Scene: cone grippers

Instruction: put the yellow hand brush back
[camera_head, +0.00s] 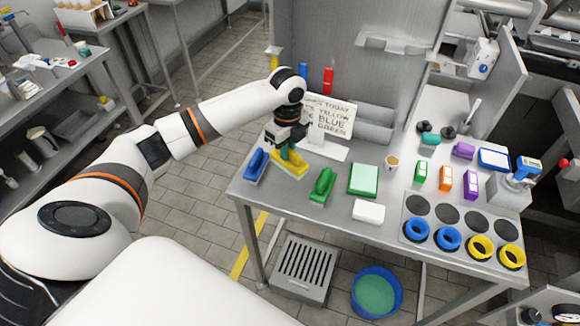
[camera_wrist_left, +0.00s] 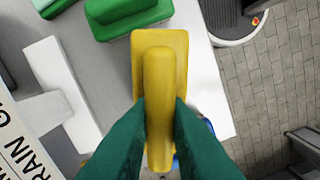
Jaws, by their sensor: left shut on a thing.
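The yellow hand brush (camera_head: 292,168) is at the table's left end, between a blue brush (camera_head: 256,165) and a green brush (camera_head: 322,185). My left gripper (camera_head: 289,152) is above it, shut on its handle. In the left wrist view the two green fingers (camera_wrist_left: 159,110) clasp both sides of the yellow brush (camera_wrist_left: 158,62), which points away from the wrist. Whether its underside touches the table cannot be told. The blue brush is mostly hidden behind a finger there. My right gripper is not in view.
A green box (camera_head: 363,179) and a white block (camera_head: 368,211) lie to the right. Blue and yellow rings (camera_head: 448,238) sit on a plate (camera_head: 408,196) with dark discs. The table's front left edge is close.

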